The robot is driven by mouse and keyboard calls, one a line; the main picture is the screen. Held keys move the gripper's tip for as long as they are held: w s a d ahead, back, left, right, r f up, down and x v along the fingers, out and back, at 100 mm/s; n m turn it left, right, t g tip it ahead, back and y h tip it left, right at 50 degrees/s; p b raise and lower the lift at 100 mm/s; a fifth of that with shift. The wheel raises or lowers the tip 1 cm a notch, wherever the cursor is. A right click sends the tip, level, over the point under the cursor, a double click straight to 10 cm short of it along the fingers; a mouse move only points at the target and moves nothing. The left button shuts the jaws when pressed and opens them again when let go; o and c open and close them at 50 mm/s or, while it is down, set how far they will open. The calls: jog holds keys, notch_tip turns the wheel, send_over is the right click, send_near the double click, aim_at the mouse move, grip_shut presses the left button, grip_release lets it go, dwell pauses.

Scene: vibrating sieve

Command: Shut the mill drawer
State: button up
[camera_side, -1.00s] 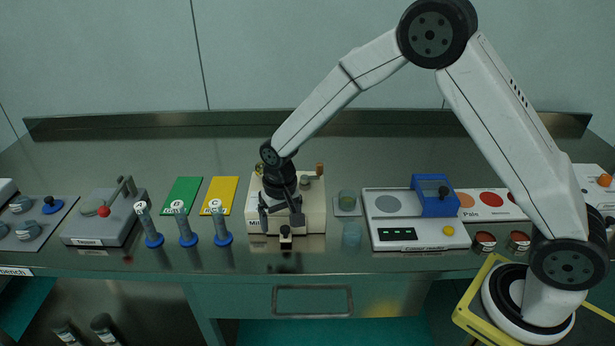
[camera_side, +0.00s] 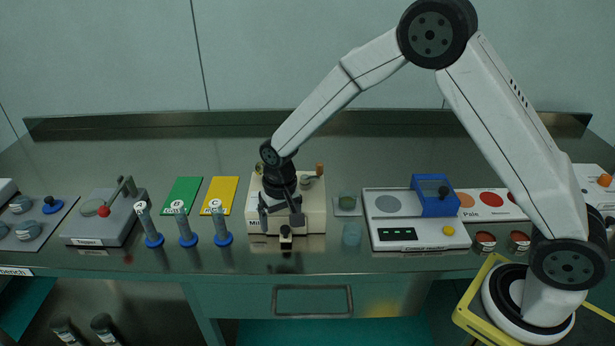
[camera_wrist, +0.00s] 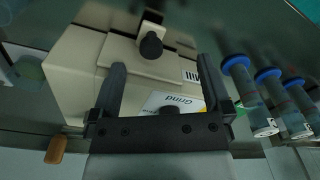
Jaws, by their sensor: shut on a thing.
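The cream mill (camera_side: 314,216) stands at the middle of the bench, with a label and a small lever on top. Its drawer (camera_wrist: 140,58) shows in the wrist view as a pale panel with a dark round knob (camera_wrist: 151,46). In the side view the knob (camera_side: 286,238) is low at the mill's front, just below my gripper (camera_side: 282,222). The exact contact is hidden, and I cannot tell how far out the drawer is.
Several blue-based vials (camera_side: 187,230) stand left of the mill. Green (camera_side: 183,195) and yellow (camera_side: 220,193) mats lie behind the vials. The bench behind the mill is clear.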

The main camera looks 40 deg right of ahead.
jog(key=shift+s+f+g, duration=0.3)
jog(key=shift+s, duration=0.3)
jog(key=shift+c, duration=0.4)
jog(key=shift+w+d+r, duration=0.15)
jog(key=shift+r, duration=2.15)
